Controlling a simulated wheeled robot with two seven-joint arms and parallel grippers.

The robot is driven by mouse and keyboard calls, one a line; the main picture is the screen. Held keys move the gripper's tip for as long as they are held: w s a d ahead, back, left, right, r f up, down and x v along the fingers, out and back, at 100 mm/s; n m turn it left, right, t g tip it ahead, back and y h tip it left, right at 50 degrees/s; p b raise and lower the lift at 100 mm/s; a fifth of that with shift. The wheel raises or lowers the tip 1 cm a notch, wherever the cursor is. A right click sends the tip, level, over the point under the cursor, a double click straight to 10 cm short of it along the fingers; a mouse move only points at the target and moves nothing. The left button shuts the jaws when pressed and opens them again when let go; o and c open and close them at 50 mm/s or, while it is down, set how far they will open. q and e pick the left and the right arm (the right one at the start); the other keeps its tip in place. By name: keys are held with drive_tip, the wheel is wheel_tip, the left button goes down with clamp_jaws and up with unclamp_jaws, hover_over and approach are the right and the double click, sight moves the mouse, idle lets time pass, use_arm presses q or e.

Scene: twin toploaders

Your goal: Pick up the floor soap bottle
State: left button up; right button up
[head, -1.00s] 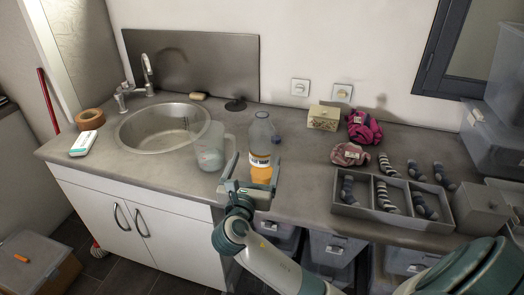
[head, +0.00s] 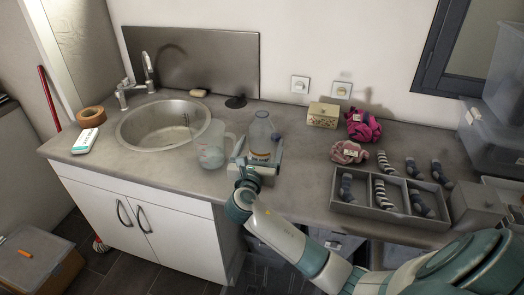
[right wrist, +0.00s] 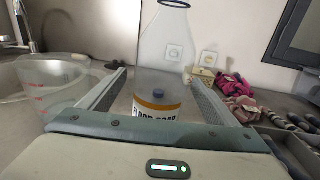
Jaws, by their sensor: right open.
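The floor soap bottle (head: 262,130) stands upright on the counter, clear above, with a white label and orange band. In the right wrist view the bottle (right wrist: 160,60) is straight ahead, its label lettering partly cut off by my gripper's body. My right gripper (head: 259,152) is open, with one finger on each side of the bottle's lower part. In the right wrist view the fingers of my right gripper (right wrist: 156,80) reach forward along both sides of the bottle. I cannot tell whether they touch it. The bottle's base is hidden. My left gripper is not in view.
A clear measuring jug (head: 209,150) stands close left of the bottle, by the sink (head: 150,128). A small blue object (head: 276,138) is right of the bottle. A grey divided sock tray (head: 358,208) lies to the right. The counter between bottle and tray is clear.

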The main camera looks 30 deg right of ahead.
drive_tip(key=p+x, duration=0.1)
drive_tip(key=x, duration=0.3)
drive_tip(key=shift+w+d+f+p, duration=0.1)
drive_tip(key=shift+w+d+p, duration=0.15)
drive_tip(key=shift+d+p, duration=0.1)
drive_tip(key=c, duration=1.3)
